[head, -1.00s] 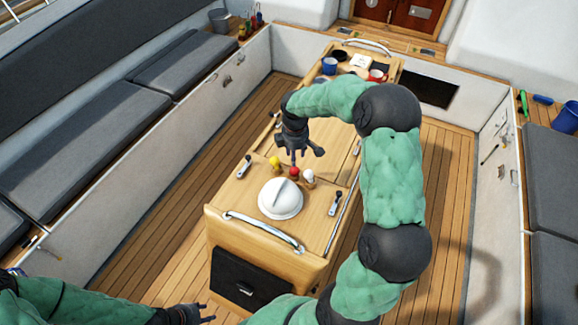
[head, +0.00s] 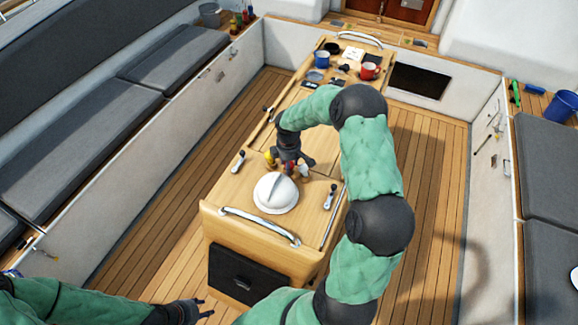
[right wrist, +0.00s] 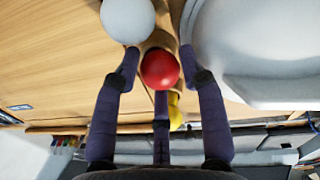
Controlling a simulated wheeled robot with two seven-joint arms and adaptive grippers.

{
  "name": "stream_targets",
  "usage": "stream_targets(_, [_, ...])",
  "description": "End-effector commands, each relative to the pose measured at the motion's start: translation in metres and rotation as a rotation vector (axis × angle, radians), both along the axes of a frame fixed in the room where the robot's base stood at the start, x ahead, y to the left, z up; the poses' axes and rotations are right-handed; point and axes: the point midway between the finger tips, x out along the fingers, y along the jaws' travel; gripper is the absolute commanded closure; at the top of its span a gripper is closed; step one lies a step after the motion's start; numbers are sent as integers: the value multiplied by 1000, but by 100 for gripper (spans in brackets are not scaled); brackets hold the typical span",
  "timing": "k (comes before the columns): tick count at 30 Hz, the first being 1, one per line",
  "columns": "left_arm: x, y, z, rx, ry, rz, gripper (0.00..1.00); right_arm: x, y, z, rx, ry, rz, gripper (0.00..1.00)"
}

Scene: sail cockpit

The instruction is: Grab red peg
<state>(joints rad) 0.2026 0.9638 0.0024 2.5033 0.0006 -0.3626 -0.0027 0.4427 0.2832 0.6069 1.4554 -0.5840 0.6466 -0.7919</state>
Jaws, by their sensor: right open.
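The red peg (right wrist: 159,68) shows its round red top in the right wrist view, between the fingers of my right gripper (head: 288,166). The fingers are open around it, and I cannot tell whether any finger touches it. In the head view my gripper mostly hides the red peg. A yellow peg (head: 269,160) stands to its left, partly behind a finger in the right wrist view (right wrist: 175,112). A white peg (head: 304,171) stands close on the right. My left gripper (head: 203,308) is low at the left, empty, fingers spread.
A white dome (head: 275,194) stands just in front of the pegs on the wooden table (head: 240,190). Winch handles (head: 238,160) lie at both sides. A blue mug (head: 322,58) and red mug (head: 370,70) stand at the far end. Grey benches (head: 60,140) flank the cockpit.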

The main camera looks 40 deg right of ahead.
Motion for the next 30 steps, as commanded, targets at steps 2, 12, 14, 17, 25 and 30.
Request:
stream_targets(2, [0, 0, 0, 0, 0, 0, 60, 0, 0, 0, -1, -1, 0, 58])
stream_targets(12, [0, 0, 0, 0, 0, 0, 60, 0, 0, 1, -1, -1, 0, 92])
stream_targets(14, [0, 0, 0, 0, 0, 0, 60, 0, 0, 1, -1, -1, 0, 92])
stream_targets(17, [0, 0, 0, 0, 0, 0, 60, 0, 0, 1, -1, -1, 1, 92])
stream_targets(25, [0, 0, -2, 0, 0, 0, 60, 1, 0, 16, -1, -3, 1, 92])
stream_targets(30, [0, 0, -4, 0, 0, 0, 60, -2, 6, 40, 0, -3, 2, 92])
